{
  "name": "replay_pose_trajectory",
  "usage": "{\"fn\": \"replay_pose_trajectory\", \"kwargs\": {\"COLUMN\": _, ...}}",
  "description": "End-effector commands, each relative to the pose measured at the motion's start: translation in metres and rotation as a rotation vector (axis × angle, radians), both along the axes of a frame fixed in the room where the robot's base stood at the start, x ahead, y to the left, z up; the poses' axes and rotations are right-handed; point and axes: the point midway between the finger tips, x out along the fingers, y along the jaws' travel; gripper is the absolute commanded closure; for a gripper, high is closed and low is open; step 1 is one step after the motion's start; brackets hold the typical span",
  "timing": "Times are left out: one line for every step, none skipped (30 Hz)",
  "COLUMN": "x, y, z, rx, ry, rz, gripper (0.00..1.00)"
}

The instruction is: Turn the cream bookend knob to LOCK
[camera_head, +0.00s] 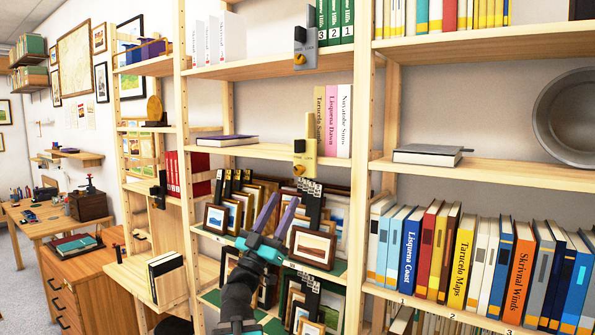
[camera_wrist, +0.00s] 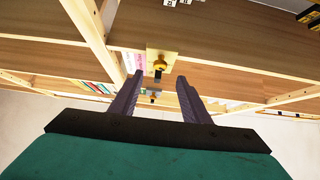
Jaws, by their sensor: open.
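The cream bookend (camera_head: 309,160) stands on the middle shelf, left of three upright books. It carries a black part (camera_head: 299,146) and a yellow-orange knob (camera_head: 299,169) below it. The lettering on the plate is too small to read. In the wrist view, the cream bookend (camera_wrist: 153,54) and its knob (camera_wrist: 159,66) show just beyond my fingertips. My gripper (camera_head: 281,203) is open and empty, below and left of the bookend, pointing up toward it. In the wrist view, the gripper (camera_wrist: 160,76) has its fingers apart, with the knob seen between and beyond them.
A similar grey bookend (camera_head: 306,57) with an orange knob stands on the shelf above. Framed prints (camera_head: 312,248) and dark upright holders crowd the shelf below, around my gripper. A wooden post (camera_head: 361,110) stands to the right. A purple book (camera_head: 227,141) lies left on the same shelf.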

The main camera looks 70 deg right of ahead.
Motion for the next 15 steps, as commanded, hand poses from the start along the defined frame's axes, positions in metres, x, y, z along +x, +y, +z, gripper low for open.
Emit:
{"fn": "replay_pose_trajectory", "kwargs": {"x": -0.0005, "y": -0.001, "z": 0.0041, "rx": 0.001, "ry": 0.0, "rz": -0.001, "gripper": 0.57}}
{"fn": "replay_pose_trajectory", "kwargs": {"x": -0.0008, "y": -0.0014, "z": 0.0047, "rx": 0.001, "ry": 0.0, "rz": -0.001, "gripper": 0.57}}
{"fn": "replay_pose_trajectory", "kwargs": {"x": -0.0011, "y": -0.002, "z": 0.0055, "rx": 0.001, "ry": 0.0, "rz": 0.0, "gripper": 0.57}}
{"fn": "replay_pose_trajectory", "kwargs": {"x": -0.0013, "y": -0.0025, "z": 0.0062, "rx": 0.001, "ry": 0.0, "rz": 0.0, "gripper": 0.57}}
{"fn": "replay_pose_trajectory", "kwargs": {"x": -0.0014, "y": -0.0029, "z": 0.0067, "rx": 0.0, "ry": -0.001, "rz": 0.001, "gripper": 0.57}}
{"fn": "replay_pose_trajectory", "kwargs": {"x": -0.0017, "y": -0.0035, "z": 0.0074, "rx": 0.001, "ry": -0.001, "rz": 0.001, "gripper": 0.57}}
{"fn": "replay_pose_trajectory", "kwargs": {"x": -0.0018, "y": -0.004, "z": 0.0079, "rx": 0.001, "ry": 0.0, "rz": 0.0, "gripper": 0.57}}
{"fn": "replay_pose_trajectory", "kwargs": {"x": -0.0019, "y": -0.0045, "z": 0.0083, "rx": 0.001, "ry": 0.0, "rz": 0.001, "gripper": 0.57}}
{"fn": "replay_pose_trajectory", "kwargs": {"x": -0.002, "y": -0.0051, "z": 0.0088, "rx": 0.001, "ry": 0.001, "rz": 0.0, "gripper": 0.57}}
{"fn": "replay_pose_trajectory", "kwargs": {"x": -0.0022, "y": -0.0056, "z": 0.0093, "rx": 0.002, "ry": 0.002, "rz": 0.001, "gripper": 0.57}}
{"fn": "replay_pose_trajectory", "kwargs": {"x": -0.0023, "y": -0.006, "z": 0.0098, "rx": 0.002, "ry": 0.002, "rz": 0.001, "gripper": 0.57}}
{"fn": "replay_pose_trajectory", "kwargs": {"x": -0.0024, "y": -0.0066, "z": 0.0107, "rx": 0.002, "ry": 0.002, "rz": 0.002, "gripper": 0.57}}
{"fn": "replay_pose_trajectory", "kwargs": {"x": -0.0026, "y": -0.007, "z": 0.0113, "rx": 0.002, "ry": 0.002, "rz": 0.002, "gripper": 0.57}}
{"fn": "replay_pose_trajectory", "kwargs": {"x": -0.0028, "y": -0.0074, "z": 0.0119, "rx": 0.002, "ry": 0.002, "rz": 0.002, "gripper": 0.57}}
{"fn": "replay_pose_trajectory", "kwargs": {"x": -0.0031, "y": -0.0079, "z": 0.0126, "rx": 0.001, "ry": 0.001, "rz": 0.003, "gripper": 0.57}}
